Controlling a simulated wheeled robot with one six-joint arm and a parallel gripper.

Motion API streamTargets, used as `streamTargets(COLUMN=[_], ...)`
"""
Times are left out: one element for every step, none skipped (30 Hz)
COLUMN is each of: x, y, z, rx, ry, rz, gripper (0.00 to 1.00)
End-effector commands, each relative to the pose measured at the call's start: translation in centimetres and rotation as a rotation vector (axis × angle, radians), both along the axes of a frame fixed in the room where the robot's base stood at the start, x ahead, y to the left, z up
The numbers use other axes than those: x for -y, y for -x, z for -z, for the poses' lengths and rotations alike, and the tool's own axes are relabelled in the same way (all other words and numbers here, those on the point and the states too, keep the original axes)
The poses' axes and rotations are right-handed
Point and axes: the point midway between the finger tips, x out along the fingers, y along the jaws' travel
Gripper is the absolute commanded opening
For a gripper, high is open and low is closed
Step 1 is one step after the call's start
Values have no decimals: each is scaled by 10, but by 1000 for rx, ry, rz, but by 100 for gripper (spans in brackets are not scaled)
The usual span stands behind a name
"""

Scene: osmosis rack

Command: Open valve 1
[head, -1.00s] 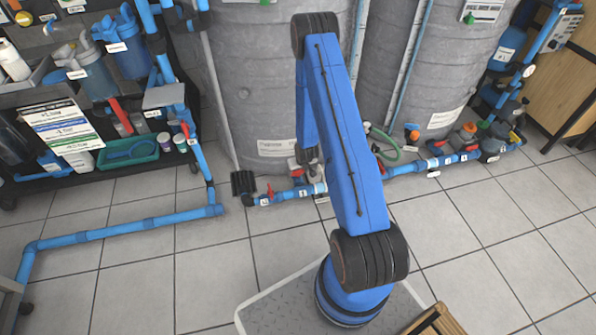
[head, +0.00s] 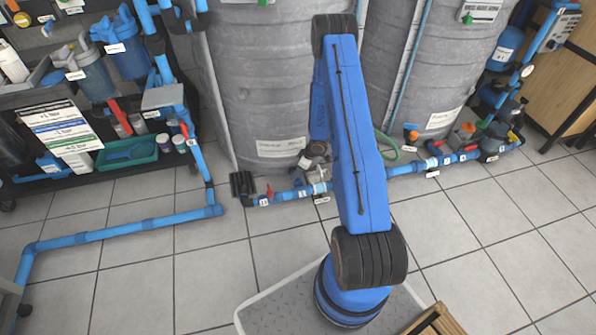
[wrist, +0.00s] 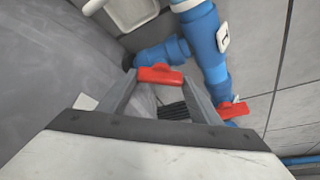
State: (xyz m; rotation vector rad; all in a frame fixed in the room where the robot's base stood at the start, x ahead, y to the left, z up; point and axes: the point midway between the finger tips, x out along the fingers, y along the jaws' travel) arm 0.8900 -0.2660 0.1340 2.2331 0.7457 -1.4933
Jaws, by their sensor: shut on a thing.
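In the wrist view my gripper (wrist: 158,82) has its two grey fingers on either side of a red valve handle (wrist: 160,74) and is shut on it. The handle sits by a blue pipe joint (wrist: 168,53). No number is legible there, so I cannot tell from a label that this is valve 1. A second red handle (wrist: 233,110) lies to the right on the blue pipe, outside the fingers. In the head view my arm hides the gripper and the held handle. Another red handle (head: 270,190) shows on the floor-level blue pipe (head: 285,196), left of my arm.
Large grey tanks (head: 262,90) stand behind the pipe, and a tank wall (wrist: 50,70) fills the wrist view's left. A rack with a green tray (head: 127,153) is at the left. Blue pipe (head: 125,230) crosses the floor there.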

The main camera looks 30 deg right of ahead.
Motion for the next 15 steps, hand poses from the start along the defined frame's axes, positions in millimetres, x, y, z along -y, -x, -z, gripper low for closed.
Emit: streamTargets(x=[1,2,2,2,2,2,2,2,2,2,2,2,2,2,2], y=[-1,-1,-1,-1,-2,-2,-2,-2,-2,-2,-3,-3,-3,-3,-3], z=[0,0,0,0,0,0,0,0,-1,-1,0,0,0,0,0], rx=[2,2,2,2,2,2,2,2,3,1,2,2,2,2,2], ry=[1,1,1,1,0,1,1,1,0,0,1,1,1,1,1], rz=[-35,-58,-89,-112,-134,-164,-185,-208,-236,-256,-277,-302,-321,-340,-363], gripper=[35,35,35,35,35,35,35,35,35,35,35,35,35,35,35])
